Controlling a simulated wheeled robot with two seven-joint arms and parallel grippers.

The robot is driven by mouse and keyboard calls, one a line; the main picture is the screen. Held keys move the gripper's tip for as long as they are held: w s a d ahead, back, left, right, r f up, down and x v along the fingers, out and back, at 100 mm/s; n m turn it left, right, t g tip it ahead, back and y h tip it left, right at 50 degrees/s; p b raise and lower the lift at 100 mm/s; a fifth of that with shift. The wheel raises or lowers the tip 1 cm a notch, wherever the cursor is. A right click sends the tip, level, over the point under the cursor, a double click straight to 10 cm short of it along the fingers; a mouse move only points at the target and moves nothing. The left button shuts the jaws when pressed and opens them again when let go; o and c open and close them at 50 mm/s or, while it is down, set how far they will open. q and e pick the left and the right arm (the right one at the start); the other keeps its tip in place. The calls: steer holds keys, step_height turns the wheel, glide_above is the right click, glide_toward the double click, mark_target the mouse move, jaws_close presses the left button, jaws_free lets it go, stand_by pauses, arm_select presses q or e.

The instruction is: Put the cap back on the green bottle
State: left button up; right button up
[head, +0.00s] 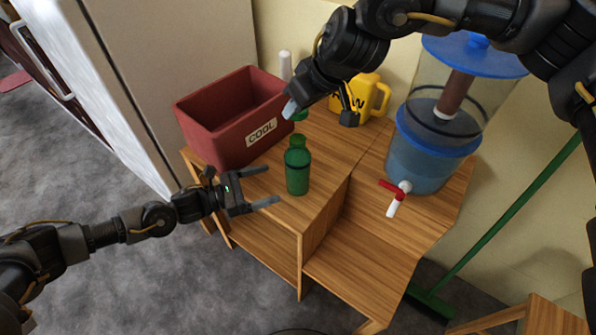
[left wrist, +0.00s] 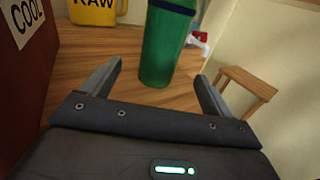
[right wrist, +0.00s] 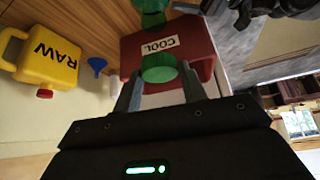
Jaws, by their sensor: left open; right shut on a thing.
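The green bottle (head: 298,172) stands upright on the wooden shelf top, and its lower part fills the middle of the left wrist view (left wrist: 162,48). My left gripper (head: 272,184) is open, with its fingers pointing at the bottle from the left. The bottle appears just beyond the fingertips, not gripped. My right gripper (head: 292,110) is shut on the green cap (head: 301,115), above and behind the bottle in the head view. The cap shows between the fingers in the right wrist view (right wrist: 158,68). The arm hides part of that gripper in the head view.
A red COOL bin (head: 215,130) stands left of the bottle. A yellow RAW jug (head: 372,97) and a blue-lidded water dispenser (head: 425,155) with a red tap stand behind and right. A blue funnel (right wrist: 97,65) shows near the jug. A lower shelf lies front right.

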arm_select(q)
steer(key=x, duration=0.9)
arm_select(e)
steer(key=shift+s+r, duration=0.1)
steer(key=shift+s, duration=0.05)
arm_select(q)
steer(key=shift+c, duration=0.4)
steer(key=c, duration=1.4)
arm_select(e)
glide_above(297, 138)
steer(key=s, duration=0.1)
steer(key=shift+d+f, duration=0.25)
steer(key=shift+f, duration=1)
steer(key=shift+d+f, duration=0.2)
steer(key=shift+f, duration=1)
steer(key=shift+f, duration=0.1)
steer(key=shift+f, duration=0.8)
steer(key=shift+f, duration=0.55)
